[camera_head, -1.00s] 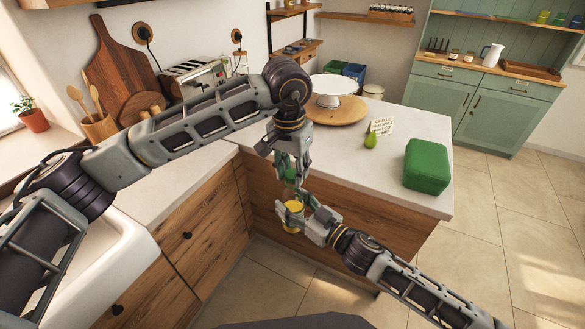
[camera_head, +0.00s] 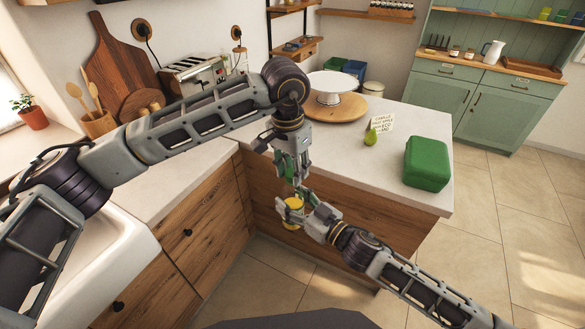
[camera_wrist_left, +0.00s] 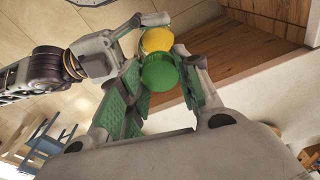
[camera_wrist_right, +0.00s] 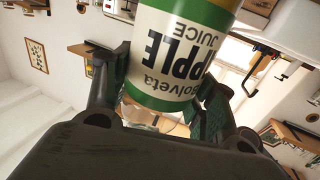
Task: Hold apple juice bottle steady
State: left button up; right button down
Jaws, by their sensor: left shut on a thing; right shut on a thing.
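The apple juice bottle (camera_head: 291,225) shows yellow in the head view, held in the air in front of the wooden cabinet. In the right wrist view its white label (camera_wrist_right: 165,50) with green bands reads "APPLE JUICE". My right gripper (camera_head: 292,212) is shut around the bottle's body from the side. My left gripper (camera_head: 294,183) comes down from above, shut on the green cap (camera_wrist_left: 164,74). The bottle's yellow body (camera_wrist_left: 157,40) shows behind the cap in the left wrist view. I cannot tell whether the cap is loose.
The white counter (camera_head: 412,194) carries a green box (camera_head: 427,164), a green pear (camera_head: 370,137), a small sign (camera_head: 383,123) and a white cake stand (camera_head: 333,82) on a round board. A white sink (camera_head: 125,262) is at the lower left. Tiled floor (camera_head: 500,220) is open at the right.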

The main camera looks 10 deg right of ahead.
pick_arm(q)
jog(key=m, duration=0.4)
jog(key=shift+a+m, duration=0.1)
jog(key=shift+m, duration=0.3)
jog(key=o, duration=0.7)
jog(key=shift+c, duration=0.2)
jog(key=shift+g, duration=0.3)
jog(key=shift+r, duration=2.25)
jog(key=shift+c, duration=0.4)
